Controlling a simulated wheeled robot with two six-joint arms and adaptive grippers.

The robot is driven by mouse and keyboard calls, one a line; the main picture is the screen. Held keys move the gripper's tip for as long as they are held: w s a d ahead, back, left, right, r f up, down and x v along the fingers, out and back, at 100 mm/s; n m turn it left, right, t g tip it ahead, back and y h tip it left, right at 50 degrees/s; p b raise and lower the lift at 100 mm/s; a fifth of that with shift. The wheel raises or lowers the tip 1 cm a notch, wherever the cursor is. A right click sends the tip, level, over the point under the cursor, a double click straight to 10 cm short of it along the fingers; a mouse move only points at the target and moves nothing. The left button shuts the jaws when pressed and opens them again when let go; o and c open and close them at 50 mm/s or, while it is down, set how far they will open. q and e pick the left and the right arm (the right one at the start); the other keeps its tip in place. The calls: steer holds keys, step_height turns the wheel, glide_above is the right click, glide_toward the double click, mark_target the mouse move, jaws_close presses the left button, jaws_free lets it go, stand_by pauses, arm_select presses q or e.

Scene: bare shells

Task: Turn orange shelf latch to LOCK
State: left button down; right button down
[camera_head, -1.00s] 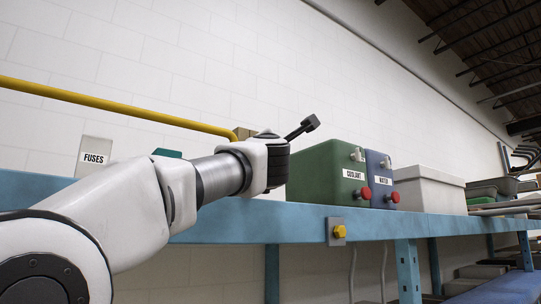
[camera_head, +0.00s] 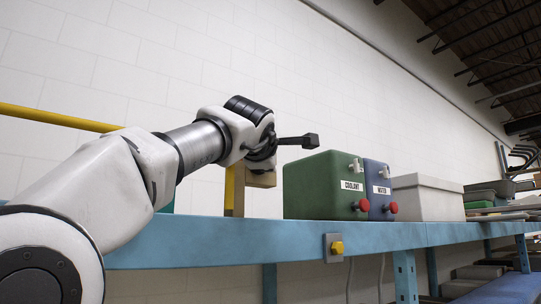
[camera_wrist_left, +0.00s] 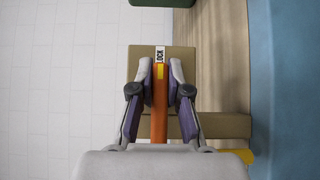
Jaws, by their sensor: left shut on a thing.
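In the left wrist view my left gripper (camera_wrist_left: 160,78) is shut on the orange latch (camera_wrist_left: 159,117), one finger on each side of it. The latch runs straight up the picture, in line with the white LOCK label (camera_wrist_left: 160,55). A small yellow patch lies between the label and the orange bar. A tan block (camera_wrist_left: 180,57) is behind the latch and label; it also shows in the head view (camera_head: 262,179) below my left wrist. The latch and my left fingertips cannot be made out in the head view. My right gripper is in neither view.
The blue shelf (camera_head: 290,235) holds a green COOLANT box (camera_head: 315,187), a blue WATER box (camera_head: 378,180) and a pale bin (camera_head: 428,198) to the right. A yellow rail (camera_head: 55,117) crosses behind my arm. A yellow button (camera_head: 337,247) is on the shelf edge.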

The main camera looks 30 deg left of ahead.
arm_select(q)
steer(key=shift+a, duration=0.1)
stand_by(0.3)
steer(key=c, duration=1.3)
jaws_free()
steer(key=shift+c, duration=0.2)
steer(key=shift+o, duration=1.1)
steer(key=shift+s+a, duration=0.1)
steer(key=shift+a, duration=0.2)
steer(key=shift+d, duration=0.25)
